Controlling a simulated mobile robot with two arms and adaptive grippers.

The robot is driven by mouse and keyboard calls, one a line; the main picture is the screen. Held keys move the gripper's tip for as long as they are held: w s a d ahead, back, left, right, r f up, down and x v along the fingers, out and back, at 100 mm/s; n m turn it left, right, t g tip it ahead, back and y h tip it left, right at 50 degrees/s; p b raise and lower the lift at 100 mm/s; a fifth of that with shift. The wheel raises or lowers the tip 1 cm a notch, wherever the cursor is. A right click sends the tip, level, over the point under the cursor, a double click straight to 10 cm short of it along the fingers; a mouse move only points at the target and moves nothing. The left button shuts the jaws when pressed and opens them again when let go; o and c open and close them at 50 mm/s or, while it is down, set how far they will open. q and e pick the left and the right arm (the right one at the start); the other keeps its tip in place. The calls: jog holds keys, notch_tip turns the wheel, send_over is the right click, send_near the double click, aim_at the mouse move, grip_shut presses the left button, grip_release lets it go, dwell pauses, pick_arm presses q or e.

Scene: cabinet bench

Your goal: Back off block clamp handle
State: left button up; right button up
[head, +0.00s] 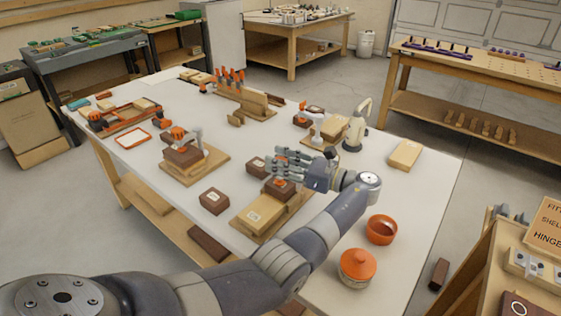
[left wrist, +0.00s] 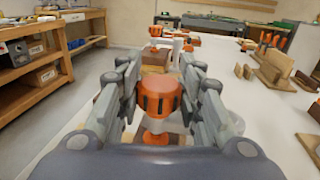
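My left gripper (head: 277,168) reaches in level over the bench, above a dark brown block (head: 277,187) that stands on a pale wooden base (head: 252,216). An orange clamp part shows under the gripper in the head view (head: 285,183). The fingers look spread to either side with narrow gaps; firm contact does not show. Most of this clamp is hidden by the gripper. My right gripper is out of view.
A second clamp with an orange handle (head: 178,133) stands on another wooden base, straight beyond the fingers. A third clamp set (head: 313,108) stands farther back.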

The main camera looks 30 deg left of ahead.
pick_arm(q)
jog(key=o, duration=0.5)
jog(key=shift+a, duration=0.1)
jog(key=shift+c, duration=0.2)
jog(key=d, duration=0.7)
jog(key=shift+w+d, duration=0.25)
jog(key=shift+w, duration=0.1)
